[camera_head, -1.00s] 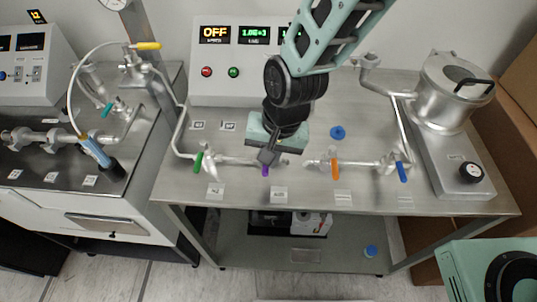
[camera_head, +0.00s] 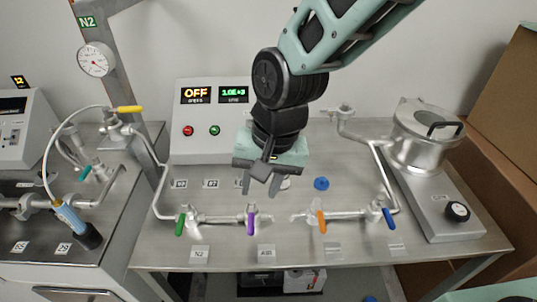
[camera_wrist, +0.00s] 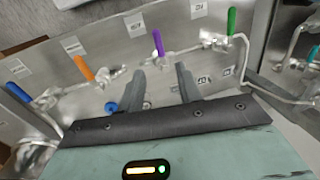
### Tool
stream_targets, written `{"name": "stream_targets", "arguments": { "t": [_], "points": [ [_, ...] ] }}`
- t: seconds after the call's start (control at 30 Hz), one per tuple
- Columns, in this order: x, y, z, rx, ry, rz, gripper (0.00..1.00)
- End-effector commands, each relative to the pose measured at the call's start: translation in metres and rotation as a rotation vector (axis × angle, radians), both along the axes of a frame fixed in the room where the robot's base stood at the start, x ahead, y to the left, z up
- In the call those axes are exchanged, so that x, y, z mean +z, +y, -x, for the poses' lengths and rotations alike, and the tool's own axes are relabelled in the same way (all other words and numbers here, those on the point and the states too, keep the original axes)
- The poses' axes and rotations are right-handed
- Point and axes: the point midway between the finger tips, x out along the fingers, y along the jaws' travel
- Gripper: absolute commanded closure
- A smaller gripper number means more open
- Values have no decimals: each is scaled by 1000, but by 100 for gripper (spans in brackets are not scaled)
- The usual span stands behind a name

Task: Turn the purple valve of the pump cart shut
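The purple valve handle (camera_head: 251,223) sits on the steel pipe line of the pump cart, between the green handle (camera_head: 180,224) and the orange handle (camera_head: 321,221). It points toward the cart's front edge, across the pipe. In the wrist view the purple handle (camera_wrist: 158,43) stands beyond the fingers, near the middle. My gripper (camera_head: 261,190) is open and empty, above and behind the purple valve in the head view, apart from it. In the wrist view the two fingers of my gripper (camera_wrist: 161,73) are spread with a gap between them.
A blue handle (camera_head: 388,218) is at the right end of the pipe line. A blue knob (camera_head: 321,183) lies behind it on the cart top (camera_head: 340,254). A control box (camera_head: 206,145) and a metal pot (camera_head: 420,140) stand at the back. White labels lie in front of the valves.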

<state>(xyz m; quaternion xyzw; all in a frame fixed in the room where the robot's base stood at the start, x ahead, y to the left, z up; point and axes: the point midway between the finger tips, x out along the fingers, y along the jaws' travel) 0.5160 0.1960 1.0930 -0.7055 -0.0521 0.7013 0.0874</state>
Motion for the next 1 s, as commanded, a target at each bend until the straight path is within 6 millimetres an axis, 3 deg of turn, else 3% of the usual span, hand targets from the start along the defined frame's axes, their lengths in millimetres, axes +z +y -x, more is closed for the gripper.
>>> {"name": "stream_targets", "arguments": {
  "t": [0.2, 0.4, 1.0],
  "points": [
    [46, -9, -1, -2, -4, -4, 65],
    [70, -14, 0, -1, -3, -2, 65],
    [76, -15, 0, 0, -1, 0, 65]
  ]
}}
